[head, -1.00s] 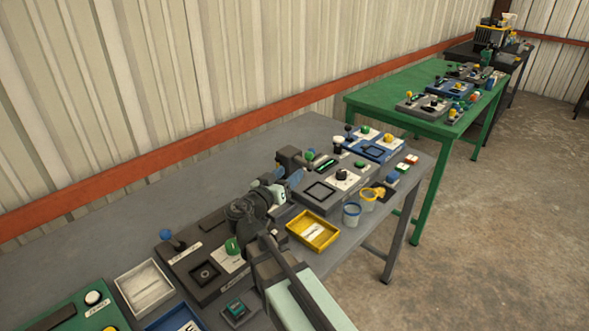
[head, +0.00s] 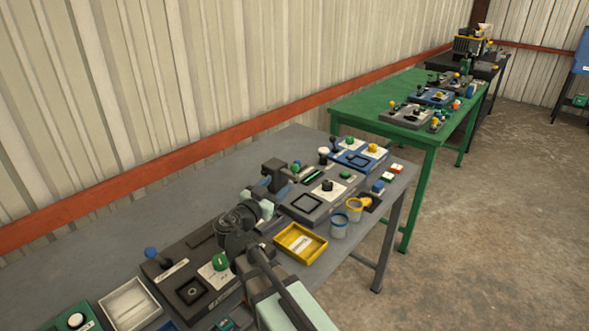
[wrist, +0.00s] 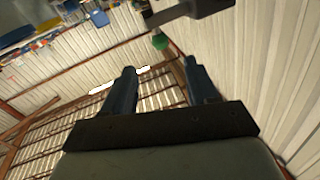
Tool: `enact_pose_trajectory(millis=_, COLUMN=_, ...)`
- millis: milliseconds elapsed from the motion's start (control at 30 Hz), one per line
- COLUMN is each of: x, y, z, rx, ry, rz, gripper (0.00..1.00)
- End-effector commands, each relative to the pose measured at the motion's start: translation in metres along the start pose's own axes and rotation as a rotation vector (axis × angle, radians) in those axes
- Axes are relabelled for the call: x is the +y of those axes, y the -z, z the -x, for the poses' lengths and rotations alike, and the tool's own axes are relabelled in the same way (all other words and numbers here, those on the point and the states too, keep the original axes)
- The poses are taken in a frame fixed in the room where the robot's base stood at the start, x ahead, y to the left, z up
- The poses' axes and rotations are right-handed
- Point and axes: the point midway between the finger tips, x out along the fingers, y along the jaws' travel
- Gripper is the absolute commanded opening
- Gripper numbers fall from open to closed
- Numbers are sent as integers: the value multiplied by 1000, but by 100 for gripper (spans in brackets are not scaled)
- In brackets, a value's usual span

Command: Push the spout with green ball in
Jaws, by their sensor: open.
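The spout (wrist: 190,10) shows as a dark bar at the top of the wrist view, with a green ball (wrist: 160,41) at its lower side. In the head view a dark upright block (head: 273,172) stands at the back of the grey table, with a small green ball (head: 296,167) just right of it. My gripper (wrist: 158,66) is open and empty, its two blue-grey fingers spread apart. The green ball appears beyond the fingertips, between their lines, with a visible gap. In the head view my arm's wrist hides most of the fingers, close to the block.
A yellow tray (head: 322,246), cups (head: 338,228) and a blue panel (head: 345,165) stand to the right. The table's back strip is clear.

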Motion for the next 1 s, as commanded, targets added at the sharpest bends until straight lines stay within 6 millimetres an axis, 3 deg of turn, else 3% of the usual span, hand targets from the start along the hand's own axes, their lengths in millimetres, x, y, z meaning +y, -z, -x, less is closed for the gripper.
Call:
enact_pose_trajectory(millis=267, x=-1, y=-1, z=-21, rx=-2, ry=-1, rz=-37, gripper=58)
enact_pose_trajectory(millis=700, x=-2, y=-1, z=-97, rx=-2, ry=-1, rz=-35, gripper=58)
enact_pose_trajectory(millis=1000, x=-1, y=-1, z=-131, rx=-2, ry=1, rz=-35, gripper=58)
